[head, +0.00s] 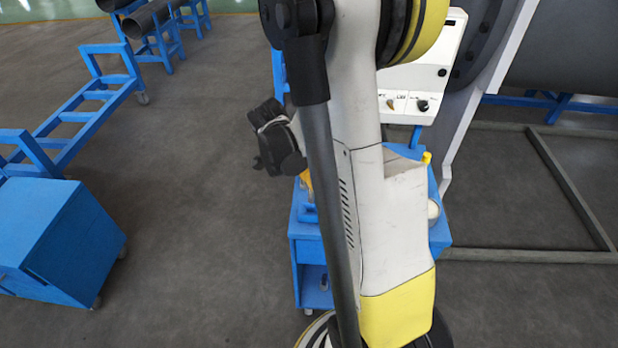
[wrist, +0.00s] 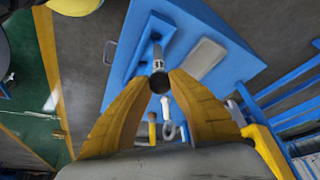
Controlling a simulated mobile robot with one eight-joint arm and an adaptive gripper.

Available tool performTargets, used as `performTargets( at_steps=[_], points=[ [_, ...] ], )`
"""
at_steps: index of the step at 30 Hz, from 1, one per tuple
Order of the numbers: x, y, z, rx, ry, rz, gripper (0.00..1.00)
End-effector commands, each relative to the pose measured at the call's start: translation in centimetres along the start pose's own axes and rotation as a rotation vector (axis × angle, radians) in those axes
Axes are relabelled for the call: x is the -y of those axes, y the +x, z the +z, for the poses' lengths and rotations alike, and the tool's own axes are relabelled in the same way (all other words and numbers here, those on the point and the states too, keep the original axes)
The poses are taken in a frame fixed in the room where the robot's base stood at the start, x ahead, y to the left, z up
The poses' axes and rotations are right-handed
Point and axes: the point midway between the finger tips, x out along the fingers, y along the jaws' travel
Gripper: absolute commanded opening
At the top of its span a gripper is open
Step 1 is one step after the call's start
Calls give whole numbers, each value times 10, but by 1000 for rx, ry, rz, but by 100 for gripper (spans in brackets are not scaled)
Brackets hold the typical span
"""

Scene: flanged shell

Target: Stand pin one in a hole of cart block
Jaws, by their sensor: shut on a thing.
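In the wrist view my gripper (wrist: 160,80) has its two yellow fingers closed on a pin (wrist: 159,85), seen nearly end-on as a dark round end. No label shows that tells which pin it is. Beyond the fingertips a raised blue block (wrist: 133,45) with a recessed face sits on the blue cart top. A light grey cylindrical piece (wrist: 157,53) shows in line with the pin; I cannot tell whether it touches it. In the head view my arm hides most of the cart (head: 306,246) and the gripper.
A grey flat tray (wrist: 205,58) lies on the cart beside the block. A ring-ended piece (wrist: 168,130) and a yellow-topped piece (wrist: 152,130) show between my fingers. A blue cabinet (head: 55,240) stands at left; the floor between it and the cart is clear.

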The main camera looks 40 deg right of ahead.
Motion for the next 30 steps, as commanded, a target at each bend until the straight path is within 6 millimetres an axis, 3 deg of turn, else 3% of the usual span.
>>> performTargets(
  at_steps=[1,7,30],
  points=[
    [0,9,4,0,0,0,0],
    [0,20,8,0,0,0,0],
    [0,20,8,0,0,0,0]
  ],
)
